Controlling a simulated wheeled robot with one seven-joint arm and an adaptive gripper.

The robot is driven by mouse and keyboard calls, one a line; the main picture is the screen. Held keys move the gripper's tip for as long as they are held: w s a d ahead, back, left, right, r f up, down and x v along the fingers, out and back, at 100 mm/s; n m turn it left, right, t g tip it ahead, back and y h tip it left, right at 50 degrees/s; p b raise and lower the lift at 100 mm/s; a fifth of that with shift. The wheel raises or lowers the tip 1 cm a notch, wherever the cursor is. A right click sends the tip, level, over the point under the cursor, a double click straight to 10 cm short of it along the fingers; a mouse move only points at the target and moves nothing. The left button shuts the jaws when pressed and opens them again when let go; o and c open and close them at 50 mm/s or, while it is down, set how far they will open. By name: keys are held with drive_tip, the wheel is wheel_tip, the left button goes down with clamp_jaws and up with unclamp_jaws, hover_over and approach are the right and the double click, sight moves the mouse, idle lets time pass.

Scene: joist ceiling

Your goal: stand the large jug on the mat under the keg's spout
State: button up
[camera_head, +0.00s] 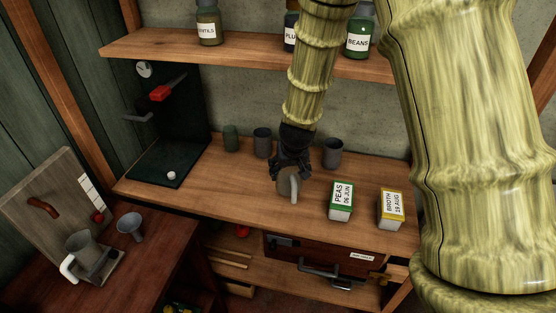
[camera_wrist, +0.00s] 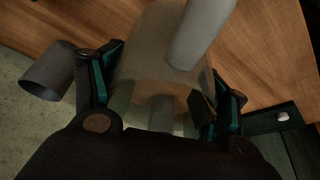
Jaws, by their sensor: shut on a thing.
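My gripper (camera_head: 291,168) is shut on a grey-brown jug (camera_head: 284,184) with a pale handle, at the middle of the wooden counter. The jug (camera_wrist: 165,60) and its handle (camera_wrist: 200,35) fill the space between the fingers (camera_wrist: 165,100) in the wrist view. I cannot tell whether its base touches the counter. At the counter's left end stands a dark green upright body (camera_head: 180,115) with a red lever (camera_head: 168,88), a dial and a dark spout (camera_head: 138,116). A dark green mat (camera_head: 155,172) with a small white piece lies below; it also shows in the wrist view (camera_wrist: 255,122).
Several dark cups (camera_head: 263,142) stand behind the gripper, at the back. A green-topped box (camera_head: 342,201) and a yellow-topped box (camera_head: 391,209) stand to its right. A shelf (camera_head: 250,52) with jars hangs above.

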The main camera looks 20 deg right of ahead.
drive_tip(key=w+p, duration=0.1)
drive_tip(key=w, duration=0.1)
drive_tip(key=w+f+p, duration=0.1)
drive_tip(key=w, duration=0.2)
drive_tip(key=w+p, duration=0.1)
drive_tip(key=w, duration=0.2)
drive_tip(key=shift+f, duration=0.2)
drive_tip(key=shift+w+f+p, duration=0.1)
drive_tip(key=shift+f+p, duration=0.35)
drive_tip(key=shift+f, duration=0.95)
drive_tip(key=shift+f, duration=0.15)
drive_tip(key=o, duration=1.6)
drive_tip(key=shift+c, duration=0.2)
